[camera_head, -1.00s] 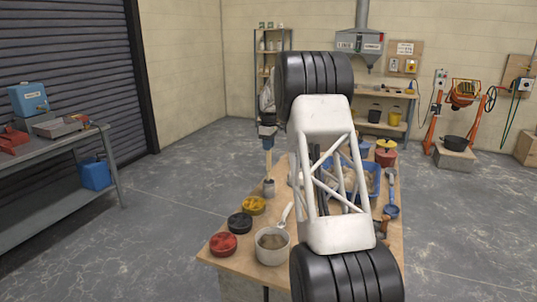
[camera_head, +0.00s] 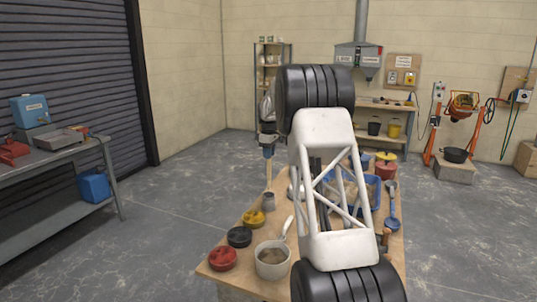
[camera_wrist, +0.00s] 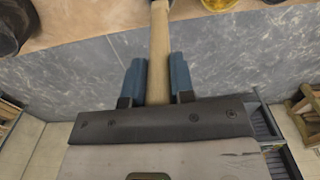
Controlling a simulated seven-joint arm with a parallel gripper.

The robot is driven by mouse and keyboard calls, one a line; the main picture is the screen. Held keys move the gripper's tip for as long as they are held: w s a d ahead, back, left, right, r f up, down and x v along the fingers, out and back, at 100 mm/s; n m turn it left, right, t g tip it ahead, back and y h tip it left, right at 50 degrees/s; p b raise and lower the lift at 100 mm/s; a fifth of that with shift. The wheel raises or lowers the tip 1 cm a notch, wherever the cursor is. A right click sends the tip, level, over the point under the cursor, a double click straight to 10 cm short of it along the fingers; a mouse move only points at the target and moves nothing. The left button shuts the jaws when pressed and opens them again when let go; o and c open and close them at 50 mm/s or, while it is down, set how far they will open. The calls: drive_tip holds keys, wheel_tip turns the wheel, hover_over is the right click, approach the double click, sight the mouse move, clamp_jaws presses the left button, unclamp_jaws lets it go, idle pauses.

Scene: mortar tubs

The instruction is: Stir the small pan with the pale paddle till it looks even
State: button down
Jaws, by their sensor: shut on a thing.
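The small pan (camera_head: 272,269), pale with a long upright handle, stands at the table's near edge in the head view. It has a grey-brown mix in it, whose evenness I cannot judge at this size. My gripper (camera_head: 268,150) is left of my arm, above the table. Its blue fingers, also in the wrist view (camera_wrist: 157,80), are shut on the pale paddle (camera_wrist: 159,45). The paddle (camera_head: 269,174) hangs down toward a small grey cup (camera_head: 268,202), behind the pan. Its lower end is hidden or out of frame, so I cannot tell whether it is inside the cup.
Red (camera_head: 223,259), black (camera_head: 239,237) and yellow (camera_head: 254,218) round tubs line the table's left edge. A blue tray (camera_head: 343,190) is behind my arm, which hides much of the table. A blue-handled tool (camera_head: 392,212) lies at the right edge.

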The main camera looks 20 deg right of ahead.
drive_tip(key=s+d+r, duration=0.1)
drive_tip(key=s+d, duration=0.3)
drive_tip(key=d, duration=0.7)
drive_tip(key=s+d+r+t, duration=0.1)
drive_tip(key=s+d, duration=0.3)
drive_tip(key=d, duration=0.6)
drive_tip(key=s+d+t, duration=0.1)
drive_tip(key=s+d, duration=0.3)
drive_tip(key=d, duration=0.7)
drive_tip(key=shift+d+r+y, duration=0.3)
drive_tip(key=shift+d+r, duration=0.05)
drive_tip(key=shift+r, duration=0.05)
drive_tip(key=shift+s, duration=0.1)
drive_tip(key=shift+f, duration=0.2)
wheel_tip(320, 180, down, 11)
idle(0.4)
drive_tip(key=shift+d, duration=0.1)
